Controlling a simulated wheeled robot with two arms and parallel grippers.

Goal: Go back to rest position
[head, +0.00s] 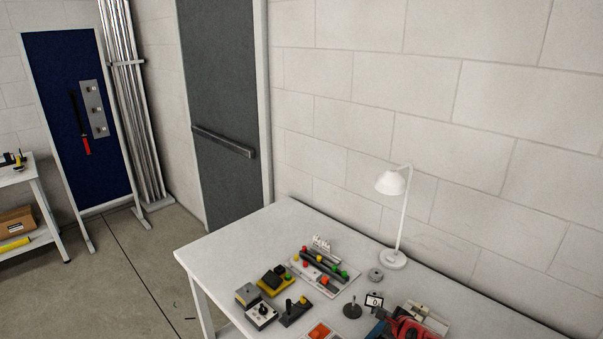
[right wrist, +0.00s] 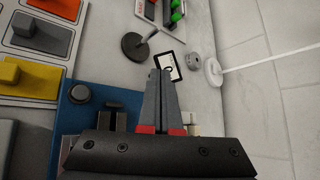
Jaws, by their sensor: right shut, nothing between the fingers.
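My right gripper (head: 393,318) is at the bottom right of the head view, low over the white table (head: 235,243). It also shows in the right wrist view (right wrist: 161,76), where its two grey fingers are together with nothing between them. The fingertips appear close to a small white display with a black frame (right wrist: 171,65); I cannot tell whether they touch it. A blue panel (right wrist: 72,122) lies partly under the gripper. My left gripper is not in view.
The table holds a white lamp (head: 393,259), a board with coloured buttons (head: 322,272), a black joystick (head: 352,308), an orange button box (head: 319,332) and several small control boxes. A block wall stands behind. Open floor (head: 135,265) lies to the left.

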